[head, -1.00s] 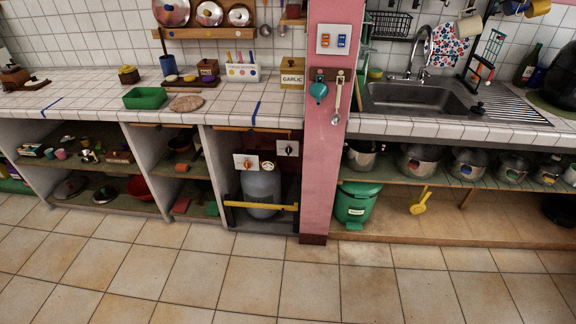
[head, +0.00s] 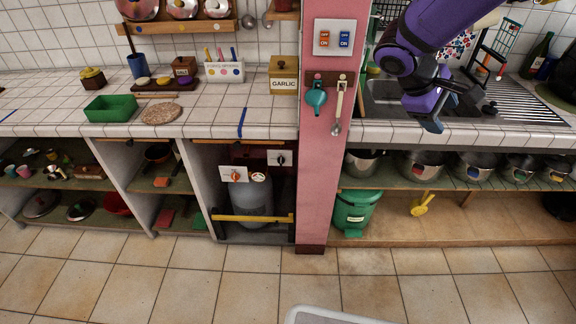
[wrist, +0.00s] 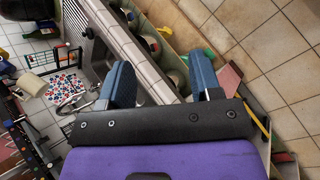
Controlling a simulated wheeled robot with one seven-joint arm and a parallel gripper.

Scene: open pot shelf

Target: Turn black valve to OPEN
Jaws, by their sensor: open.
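The black valve (head: 281,158) is a small dark knob on a white plate, on the dark red back wall of the low bay under the tiled counter. I cannot read its marks or tell its setting. An orange-red valve (head: 235,175) on another white plate is to its left, lower down. A grey gas cylinder (head: 252,205) stands in the same bay. My gripper (head: 432,122) is in front of the sink counter, well right of and above the valve, across the pink pillar. In the wrist view, its two blue fingers (wrist: 162,82) are apart with nothing between them.
A yellow bar (head: 252,218) crosses the front of the cylinder bay. The pink pillar (head: 318,190) stands right of the bay, with a teal utensil and a spoon hanging on it. The tiled floor (head: 190,280) ahead is clear.

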